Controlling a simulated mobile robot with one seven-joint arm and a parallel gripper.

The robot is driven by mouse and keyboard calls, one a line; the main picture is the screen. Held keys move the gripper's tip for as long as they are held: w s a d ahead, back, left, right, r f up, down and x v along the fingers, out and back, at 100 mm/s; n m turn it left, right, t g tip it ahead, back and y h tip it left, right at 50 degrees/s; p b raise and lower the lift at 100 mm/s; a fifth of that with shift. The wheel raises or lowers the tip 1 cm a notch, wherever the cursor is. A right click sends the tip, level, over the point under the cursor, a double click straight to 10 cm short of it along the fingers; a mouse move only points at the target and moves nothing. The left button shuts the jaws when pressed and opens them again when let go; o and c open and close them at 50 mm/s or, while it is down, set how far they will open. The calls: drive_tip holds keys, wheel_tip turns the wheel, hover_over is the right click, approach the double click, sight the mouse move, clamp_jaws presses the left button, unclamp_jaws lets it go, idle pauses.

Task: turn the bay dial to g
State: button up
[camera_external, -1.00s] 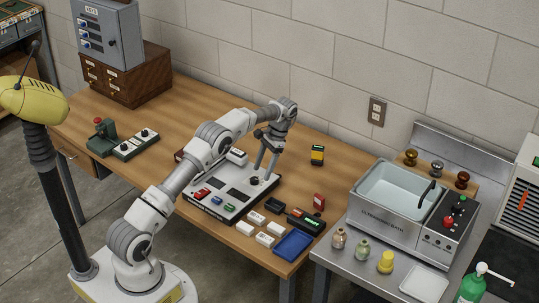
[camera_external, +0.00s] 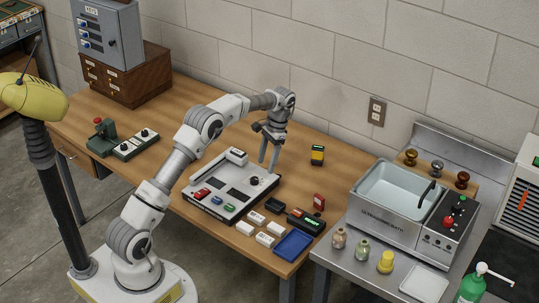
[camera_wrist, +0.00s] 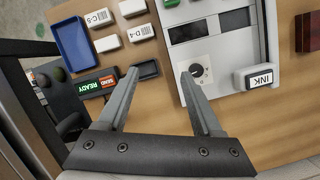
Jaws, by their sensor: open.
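A small dark round dial (camera_external: 254,181) sits on a pale plate at the right part of the grey-white board (camera_external: 222,208). In the wrist view the dial (camera_wrist: 196,70) shows beside the right fingertip; its letters and pointer setting are too small to read. I cannot tell for certain that it is the bay dial. My gripper (camera_external: 269,165) is open and empty, pointing down behind and right of the dial in the external view. In the wrist view my gripper (camera_wrist: 158,75) has its fingers well apart, with the dial outside their gap.
On the board are a white INK block (camera_wrist: 259,78) and dark panels. Nearby lie a black box (camera_external: 274,204), a READY device (camera_external: 306,221), several white labelled boxes and a blue tray (camera_external: 293,244). A steel bath (camera_external: 388,213) stands right. Table behind the board is mostly clear.

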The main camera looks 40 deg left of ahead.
sight(254, 179)
drive_tip(key=w+a+r+t, duration=0.3)
drive_tip(key=a+r, duration=0.2)
drive_tip(key=a, duration=0.3)
drive_tip(key=shift+m+h, duration=0.4)
drive_tip(key=f, duration=1.7)
drive_tip(key=shift+s+d+f+b, duration=0.1)
drive_tip(key=shift+s+f+b, duration=0.1)
drive_tip(key=shift+f+b, duration=0.1)
drive_tip(key=shift+r, duration=0.1)
clamp_jaws()
